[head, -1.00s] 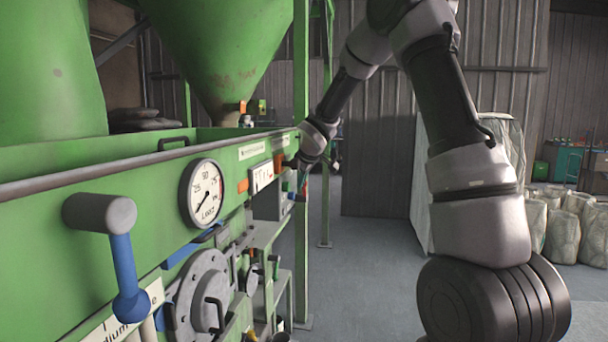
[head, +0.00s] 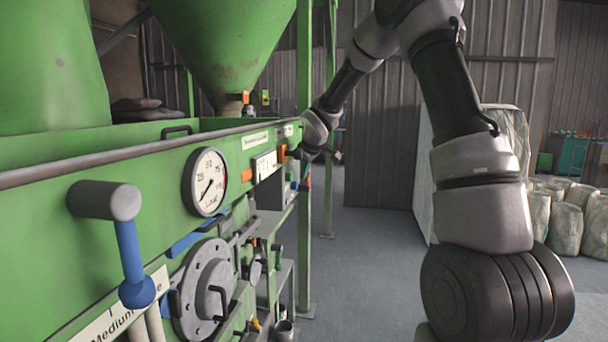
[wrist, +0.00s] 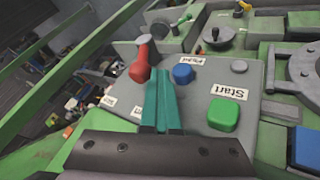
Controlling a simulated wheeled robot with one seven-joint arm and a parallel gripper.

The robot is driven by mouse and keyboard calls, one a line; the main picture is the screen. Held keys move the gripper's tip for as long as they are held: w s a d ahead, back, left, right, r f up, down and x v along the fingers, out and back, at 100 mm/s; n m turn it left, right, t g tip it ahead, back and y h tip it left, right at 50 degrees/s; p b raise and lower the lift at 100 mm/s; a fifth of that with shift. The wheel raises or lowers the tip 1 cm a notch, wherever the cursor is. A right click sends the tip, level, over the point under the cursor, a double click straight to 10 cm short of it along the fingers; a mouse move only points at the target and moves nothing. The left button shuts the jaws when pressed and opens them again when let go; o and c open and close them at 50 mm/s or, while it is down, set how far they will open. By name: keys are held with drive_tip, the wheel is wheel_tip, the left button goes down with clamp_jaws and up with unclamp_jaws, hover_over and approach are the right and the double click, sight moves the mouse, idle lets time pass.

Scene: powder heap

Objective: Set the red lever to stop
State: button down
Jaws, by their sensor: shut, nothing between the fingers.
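Small white labels (wrist: 137,112) lie near the lever, too small to read. In the head view my arm's far end (head: 312,140) is at the far end of the green machine; the fingers and lever cannot be made out there.
A blue button (wrist: 183,74) and a green button (wrist: 224,115) sit right of the fingers, with a "Start" label (wrist: 228,91). In the head view, a blue-handled lever (head: 133,265) and a gauge (head: 205,182) stick out from the machine.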

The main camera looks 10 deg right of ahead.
drive_tip(key=shift+w+d+r, duration=0.1)
drive_tip(key=shift+w+r, duration=0.1)
drive_tip(key=shift+w, duration=0.05)
drive_tip(key=shift+g, duration=0.5)
drive_tip(key=shift+w+d+r, duration=0.25)
drive_tip(key=shift+w+r, duration=0.1)
drive_tip(key=shift+w, duration=0.25)
drive_tip(key=shift+w+d+r, duration=0.25)
drive_tip(key=shift+w+r, duration=0.1)
drive_tip(key=shift+w, duration=0.3)
drive_tip(key=shift+w+d+r, duration=0.25)
drive_tip(key=shift+w+r, duration=0.1)
drive_tip(key=shift+w, duration=0.25)
drive_tip(key=shift+w+d+r, duration=0.1)
drive_tip(key=shift+w+d, duration=0.25)
drive_tip(key=shift+w, duration=0.5)
drive_tip(key=shift+w+d+r, duration=0.1)
drive_tip(key=shift+w+d, duration=0.25)
drive_tip(key=shift+w, duration=0.45)
drive_tip(key=shift+w+d+f, duration=0.15)
drive_tip(key=shift+w+d, duration=0.15)
drive_tip(key=shift+w, duration=0.4)
drive_tip(key=shift+d+f, duration=0.15)
drive_tip(key=shift+f, duration=0.05)
drive_tip(key=a+v, duration=0.1)
drive_tip(key=v, duration=1)
drive_tip(key=shift+d+r, duration=0.25)
drive_tip(key=shift+d, duration=0.15)
